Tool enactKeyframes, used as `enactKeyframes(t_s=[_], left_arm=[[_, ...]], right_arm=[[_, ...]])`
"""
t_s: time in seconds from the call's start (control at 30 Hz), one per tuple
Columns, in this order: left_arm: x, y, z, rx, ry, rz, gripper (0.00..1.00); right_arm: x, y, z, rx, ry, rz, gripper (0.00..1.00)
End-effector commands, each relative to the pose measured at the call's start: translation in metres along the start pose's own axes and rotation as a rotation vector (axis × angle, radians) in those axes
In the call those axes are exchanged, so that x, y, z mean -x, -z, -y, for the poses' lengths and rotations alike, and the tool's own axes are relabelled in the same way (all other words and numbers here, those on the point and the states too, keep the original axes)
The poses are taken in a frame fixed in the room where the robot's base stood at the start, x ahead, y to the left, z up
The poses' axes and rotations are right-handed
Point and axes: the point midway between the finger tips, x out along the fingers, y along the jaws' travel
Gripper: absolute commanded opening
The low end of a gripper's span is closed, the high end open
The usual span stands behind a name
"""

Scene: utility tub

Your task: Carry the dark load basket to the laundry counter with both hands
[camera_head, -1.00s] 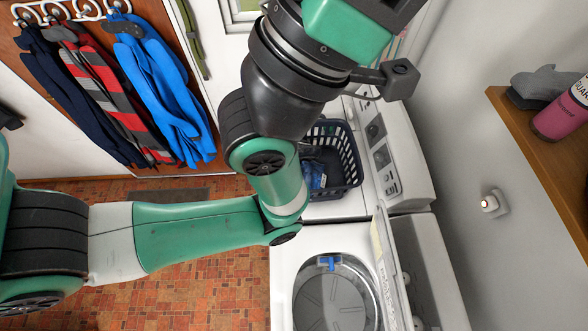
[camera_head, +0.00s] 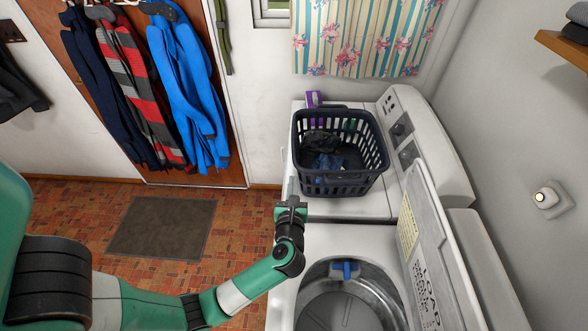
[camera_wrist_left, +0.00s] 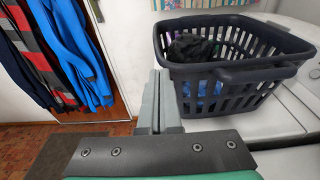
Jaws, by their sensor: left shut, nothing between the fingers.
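The dark load basket (camera_head: 345,184) stands upright on a white machine top in the head view. Dark and blue cloth lies inside it. It also shows right of centre in the left wrist view (camera_wrist_left: 237,75), with its near handle facing me. My left gripper (camera_head: 291,188) is shut and empty at the basket's near left corner. Its fingers also show in the left wrist view (camera_wrist_left: 159,98), pointing up just left of the basket; I cannot tell whether they touch it. My right gripper is not in view. I cannot make out a separate laundry counter.
An open top-loading washer (camera_head: 350,305) is nearer than the basket, its raised lid (camera_head: 425,235) to the right. Clothes hang on the door at left. A dark mat (camera_head: 162,228) lies on open brick floor.

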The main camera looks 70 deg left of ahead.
Motion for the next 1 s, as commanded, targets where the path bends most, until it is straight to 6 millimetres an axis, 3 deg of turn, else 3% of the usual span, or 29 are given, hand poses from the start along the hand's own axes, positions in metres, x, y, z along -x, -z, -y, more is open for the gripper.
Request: enactKeyframes(t_s=[0.27, 0.8, 1.0], left_arm=[[-0.009, -0.005, 0.000, 0.004, -0.002, 0.006, 0.00], [-0.113, -0.021, 0.000, 0.005, -0.003, 0.008, 0.00], [-0.122, -0.008, 0.001, 0.003, 0.001, 0.006, 0.00]], right_arm=[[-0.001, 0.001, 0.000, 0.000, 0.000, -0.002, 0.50], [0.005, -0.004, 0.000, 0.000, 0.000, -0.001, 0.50], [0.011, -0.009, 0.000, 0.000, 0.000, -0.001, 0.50]])
